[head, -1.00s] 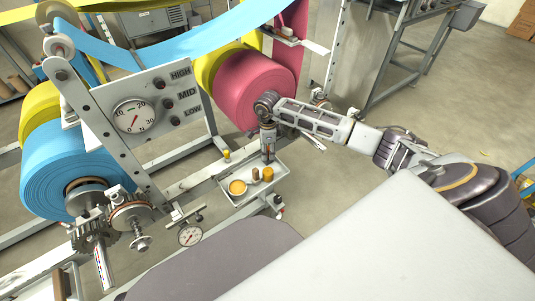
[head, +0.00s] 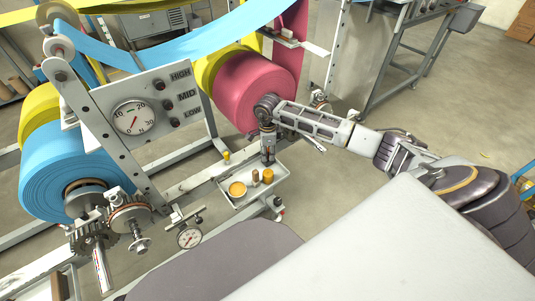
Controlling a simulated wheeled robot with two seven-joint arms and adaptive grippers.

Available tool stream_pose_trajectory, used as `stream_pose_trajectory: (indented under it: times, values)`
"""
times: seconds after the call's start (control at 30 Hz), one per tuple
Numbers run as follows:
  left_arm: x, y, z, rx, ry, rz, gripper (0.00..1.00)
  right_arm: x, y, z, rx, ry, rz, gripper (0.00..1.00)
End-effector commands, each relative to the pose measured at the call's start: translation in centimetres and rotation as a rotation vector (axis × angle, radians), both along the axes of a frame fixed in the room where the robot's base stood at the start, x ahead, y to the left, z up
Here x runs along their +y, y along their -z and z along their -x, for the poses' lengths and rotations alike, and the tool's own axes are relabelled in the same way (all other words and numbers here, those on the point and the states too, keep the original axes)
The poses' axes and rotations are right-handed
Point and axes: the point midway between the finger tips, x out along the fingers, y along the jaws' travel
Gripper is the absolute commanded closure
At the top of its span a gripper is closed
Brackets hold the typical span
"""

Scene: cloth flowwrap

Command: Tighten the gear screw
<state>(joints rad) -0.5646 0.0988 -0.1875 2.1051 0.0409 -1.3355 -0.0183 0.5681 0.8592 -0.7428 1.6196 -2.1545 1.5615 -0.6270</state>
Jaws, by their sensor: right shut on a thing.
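The gear screw (head: 139,244) sticks out at the front of the bronze-rimmed gear (head: 128,216), low on the left of the machine. A darker toothed gear (head: 92,237) meshes beside it. My right gripper (head: 268,160) points down above the small grey tray (head: 236,200), far to the right of the gears. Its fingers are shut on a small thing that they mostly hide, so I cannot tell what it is. An orange pot (head: 268,176) stands just below the fingertips. My left gripper is not in view.
The tray also holds an open orange cup (head: 237,189) and a small brown cylinder (head: 255,177). A dial gauge (head: 189,237) sits between tray and gears. Blue (head: 70,170) and pink (head: 255,90) rolls flank the gauge panel (head: 150,112). A grey surface fills the front.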

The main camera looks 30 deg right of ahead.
Motion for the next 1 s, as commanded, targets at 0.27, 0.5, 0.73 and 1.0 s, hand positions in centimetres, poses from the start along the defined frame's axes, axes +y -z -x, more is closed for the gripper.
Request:
stream_pose_trajectory:
  times: [0.27, 0.5, 0.73, 1.0]
  values:
    - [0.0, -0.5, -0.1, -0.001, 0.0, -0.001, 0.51, 0.0, -0.8, 0.0, -0.001, 0.0, 0.0, 1.0]
    - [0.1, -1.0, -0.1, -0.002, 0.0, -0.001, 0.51, 0.0, -1.5, 0.0, -0.001, 0.0, 0.0, 1.0]
    - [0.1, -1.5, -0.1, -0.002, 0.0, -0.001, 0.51, 0.0, -2.2, 0.0, -0.001, 0.0, 0.0, 1.0]
    - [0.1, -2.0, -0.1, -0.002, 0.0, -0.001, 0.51, 0.0, -3.0, 0.0, -0.001, 0.0, 0.0, 1.0]
